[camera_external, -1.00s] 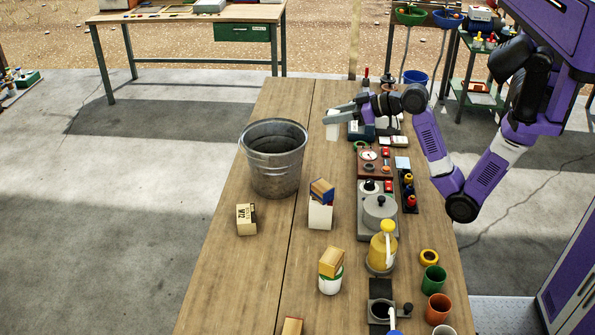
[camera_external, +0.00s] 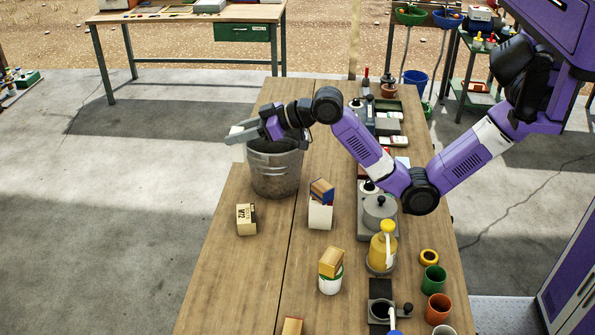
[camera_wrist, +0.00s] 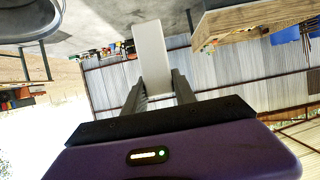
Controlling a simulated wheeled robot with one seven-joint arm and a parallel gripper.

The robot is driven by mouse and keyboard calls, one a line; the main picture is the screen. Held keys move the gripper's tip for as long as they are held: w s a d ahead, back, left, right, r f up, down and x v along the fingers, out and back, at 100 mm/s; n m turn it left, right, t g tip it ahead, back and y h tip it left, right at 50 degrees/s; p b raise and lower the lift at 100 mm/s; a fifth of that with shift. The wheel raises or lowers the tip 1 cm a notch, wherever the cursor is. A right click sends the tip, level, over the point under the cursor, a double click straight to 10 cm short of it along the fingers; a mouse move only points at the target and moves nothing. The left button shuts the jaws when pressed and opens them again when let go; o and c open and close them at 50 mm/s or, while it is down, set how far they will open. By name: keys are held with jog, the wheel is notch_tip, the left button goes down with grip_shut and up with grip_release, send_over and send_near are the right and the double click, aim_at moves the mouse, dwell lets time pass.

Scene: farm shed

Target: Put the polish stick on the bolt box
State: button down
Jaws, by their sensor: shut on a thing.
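The polish stick is a pale white block (camera_wrist: 150,50) held between the two fingers of my gripper (camera_wrist: 158,88) in the wrist view. In the external view my gripper (camera_external: 247,133) is at the left edge of the table, above the bucket's rim. The pale end of the stick (camera_external: 236,130) shows at its fingertips. The bolt box (camera_external: 246,220) is a small cream box marked M12. It stands on the table in front of the bucket, below and apart from my gripper, with bare top visible.
The metal bucket (camera_external: 274,172) stands right under my gripper. A white container with a blue and tan block (camera_external: 321,204) stands right of the bolt box. A white-green can (camera_external: 330,282) is nearer the front. The table (camera_external: 225,275) is clear around the bolt box's front.

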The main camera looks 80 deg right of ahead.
notch_tip(320, 180, down, 20)
jog(key=shift+d+p, duration=0.15)
jog(key=shift+p, duration=0.8)
jog(key=shift+f, duration=0.1)
jog(key=c, duration=1)
grip_release()
jog(key=b+v, duration=0.1)
jog(key=v, duration=1.1)
